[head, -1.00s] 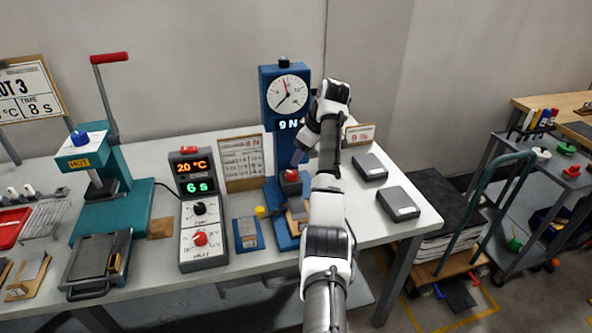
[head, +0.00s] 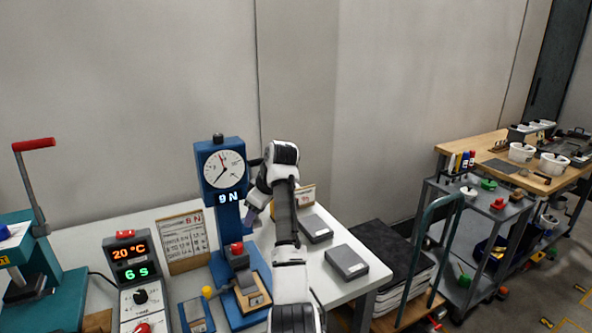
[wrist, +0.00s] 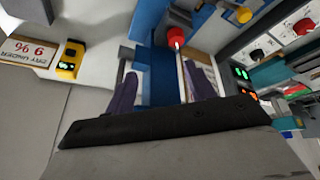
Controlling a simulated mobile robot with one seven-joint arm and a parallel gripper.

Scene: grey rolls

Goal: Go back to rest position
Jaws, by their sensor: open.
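My gripper (head: 250,216) is just right of the blue tester stand (head: 221,200) in the head view, pointing down and left, partly hidden by my wrist. In the wrist view my gripper (wrist: 165,88) shows two purple fingers spread apart with nothing held between them. The blue stand (wrist: 158,75) lies beyond the fingers, and its red-topped part (wrist: 179,33) is past the fingertips. In the head view the stand has a round dial and a display reading 9 N.
A controller (head: 133,275) reading 20 °C and 6 S stands left of the tester. Two grey boxes (head: 345,262) lie on the white table to the right. A cart (head: 470,235) and a wooden bench (head: 480,150) stand farther right. A teal press (head: 50,290) is at left.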

